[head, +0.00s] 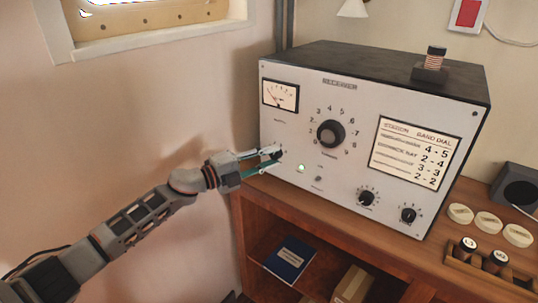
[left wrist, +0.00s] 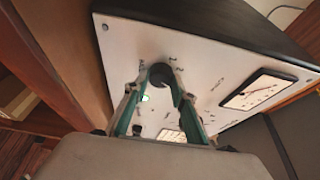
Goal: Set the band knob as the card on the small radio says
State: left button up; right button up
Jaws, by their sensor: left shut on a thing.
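The radio (head: 310,188) is a white-fronted box with a dark top, standing on a wooden cabinet. The card (head: 398,140) on its front is headed STATION, BAND and DIAL; its number rows read 4-5, 2-4, 3-3 and 2-2. One station name looks like a bay; the others look struck through. A large black dial knob (head: 331,133) sits mid-panel. My left gripper (head: 270,158) is at the panel's left, its fingers around a small dark knob (left wrist: 160,74), with a 1 and a 2 printed beside it. Its label and pointer are unclear. My right gripper is out of view.
Two small knobs sit lower right on the panel, one of them here (head: 367,197). A meter (head: 280,96) is above my gripper. Pale discs (head: 460,213) and a wooden rack with dark cylinders (head: 496,261) stand right of the radio. The wall is close on the left.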

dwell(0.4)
pick_arm(q)
jog(key=o, duration=1.1)
jog(key=shift+a, duration=0.1)
jog(key=v, duration=1.1)
jog(key=shift+s+a, duration=0.2)
jog(key=shift+a, duration=0.15)
